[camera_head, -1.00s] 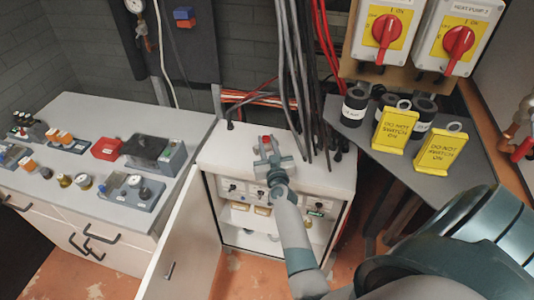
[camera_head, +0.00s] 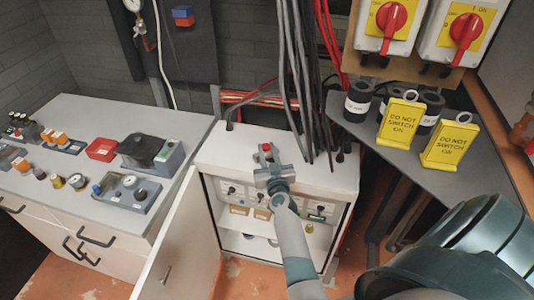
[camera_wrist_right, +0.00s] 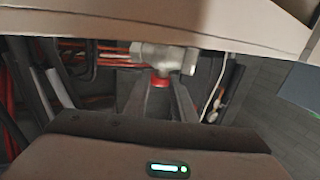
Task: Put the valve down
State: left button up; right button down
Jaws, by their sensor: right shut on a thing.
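My right gripper (camera_head: 267,158) shows above the front part of the white cabinet's top (camera_head: 225,150) in the head view. It is shut on the valve, whose red part (camera_head: 266,147) shows at the jaws. In the right wrist view the valve (camera_wrist_right: 165,56) is a grey metal body with a red part just below it, between the fingers of the right gripper (camera_wrist_right: 160,88). From these views I cannot tell whether the valve touches the cabinet top. My left gripper is not in view.
The cabinet's door (camera_head: 168,245) stands open at its left. Black and red cables (camera_head: 300,85) hang behind the cabinet top. A grey counter (camera_head: 165,200) with several devices is at the left. A dark shelf (camera_head: 475,185) with yellow "do not switch on" tags (camera_head: 400,123) is at the right.

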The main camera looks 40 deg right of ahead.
jog(key=shift+r, duration=0.1)
jog(key=shift+f, duration=0.25)
jog(key=c, duration=1.5)
grip_release()
jog(key=shift+r, duration=0.2)
jog(key=shift+s+a, duration=0.2)
jog(key=shift+s, duration=0.3)
jog(key=p+v, duration=0.2)
jog(key=v, duration=0.9)
